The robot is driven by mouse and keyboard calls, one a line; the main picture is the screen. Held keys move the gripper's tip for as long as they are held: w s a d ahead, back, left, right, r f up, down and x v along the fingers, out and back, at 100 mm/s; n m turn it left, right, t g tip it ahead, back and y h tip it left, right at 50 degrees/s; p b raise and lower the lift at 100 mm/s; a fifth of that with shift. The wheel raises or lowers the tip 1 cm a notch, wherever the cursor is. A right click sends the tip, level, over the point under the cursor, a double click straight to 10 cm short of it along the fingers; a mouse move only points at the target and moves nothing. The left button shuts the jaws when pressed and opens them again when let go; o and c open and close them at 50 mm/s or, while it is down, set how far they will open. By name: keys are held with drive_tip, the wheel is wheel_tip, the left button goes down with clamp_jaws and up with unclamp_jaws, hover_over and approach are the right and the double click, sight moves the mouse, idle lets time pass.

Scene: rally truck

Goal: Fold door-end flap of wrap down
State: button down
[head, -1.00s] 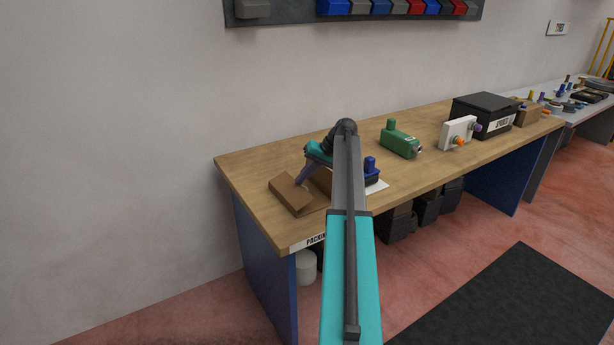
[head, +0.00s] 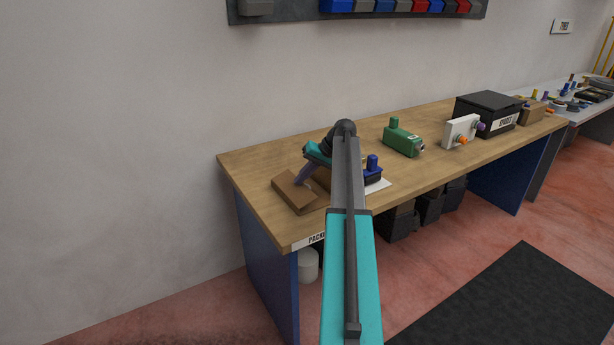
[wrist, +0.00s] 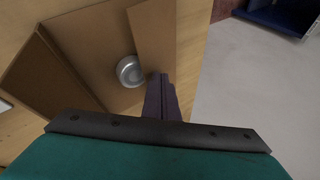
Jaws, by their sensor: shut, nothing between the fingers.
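The brown wrap (head: 294,193) lies at the near left end of the wooden bench, partly hidden behind my arm. In the wrist view the wrap (wrist: 95,52) is spread out with one flap (wrist: 155,38) standing on the right and another raised panel (wrist: 45,75) on the left. A round silvery metal part (wrist: 130,71) sits on the wrap between them. My gripper (head: 300,183) is shut and empty. In the wrist view its fingertips (wrist: 161,82) are at the lower end of the right flap, close beside the metal part; I cannot tell whether they touch the flap.
A blue-topped item (head: 372,170) is just right of my arm on the bench (head: 250,165). Further right stand a green unit (head: 402,142), a white box with coloured knobs (head: 460,131) and a black bin (head: 487,112). The bench's left corner is clear.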

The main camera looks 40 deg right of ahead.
sight(298, 187)
drive_tip(key=shift+r, duration=0.1)
drive_tip(key=shift+w+a+r+p, duration=0.15)
drive_tip(key=shift+a+r+p, duration=0.15)
drive_tip(key=shift+r+p, duration=0.4)
drive_tip(key=r, duration=0.1)
drive_tip(key=r+p, duration=0.1)
drive_tip(key=shift+a+r, duration=0.35)
drive_tip(key=s+d+r+b, duration=0.2)
drive_tip(key=s+d+r, duration=0.3)
drive_tip(key=d, duration=0.1)
drive_tip(key=shift+s+r+b, duration=0.3)
drive_tip(key=shift+b, duration=0.05)
